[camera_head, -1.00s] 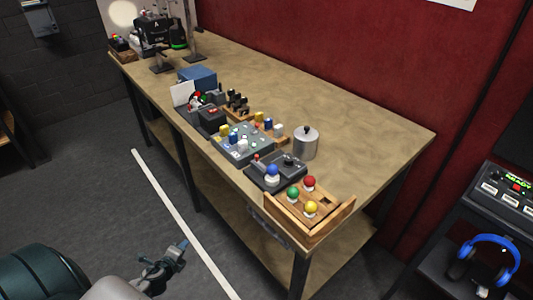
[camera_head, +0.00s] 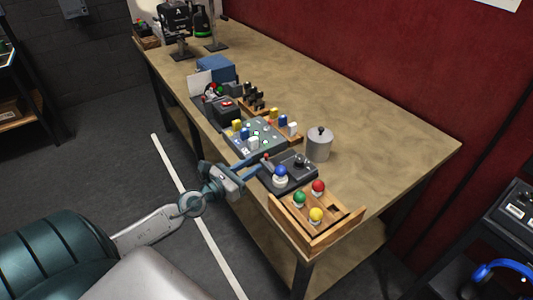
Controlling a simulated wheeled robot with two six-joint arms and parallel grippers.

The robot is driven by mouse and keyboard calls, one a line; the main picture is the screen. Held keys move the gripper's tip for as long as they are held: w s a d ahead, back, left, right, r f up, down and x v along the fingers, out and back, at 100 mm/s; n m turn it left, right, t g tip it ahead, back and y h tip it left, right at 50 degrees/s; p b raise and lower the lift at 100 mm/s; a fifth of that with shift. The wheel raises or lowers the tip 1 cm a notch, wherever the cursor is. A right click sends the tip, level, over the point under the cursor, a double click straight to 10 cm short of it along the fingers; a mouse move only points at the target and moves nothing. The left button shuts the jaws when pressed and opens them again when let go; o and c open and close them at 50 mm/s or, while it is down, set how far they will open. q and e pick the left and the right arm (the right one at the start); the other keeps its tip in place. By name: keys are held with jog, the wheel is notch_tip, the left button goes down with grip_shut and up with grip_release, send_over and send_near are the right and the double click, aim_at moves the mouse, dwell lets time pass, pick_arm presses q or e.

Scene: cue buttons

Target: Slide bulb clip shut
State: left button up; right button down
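A dark grey fixture (camera_head: 290,183) sits at the front edge of the bench. A blue bulb (camera_head: 281,172) stands upright on its front part, and a black clip-like part (camera_head: 298,160) sits behind the bulb. A small red knob (camera_head: 266,156) shows at the fixture's left end. My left gripper (camera_head: 256,161) reaches in from the left, with its blue-grey fingertips close to that knob. I cannot tell whether they touch it or how far apart they are. My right gripper is not in view.
A wooden tray (camera_head: 335,238) with red, green and yellow bulbs stands to the right. A metal canister (camera_head: 319,146) stands behind the fixture. A grey panel of coloured plugs (camera_head: 256,143) lies just left.

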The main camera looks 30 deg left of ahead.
aim_at(266, 156)
pick_arm(q)
jog(key=x, duration=0.7)
jog(key=shift+p, duration=0.4)
grip_shut()
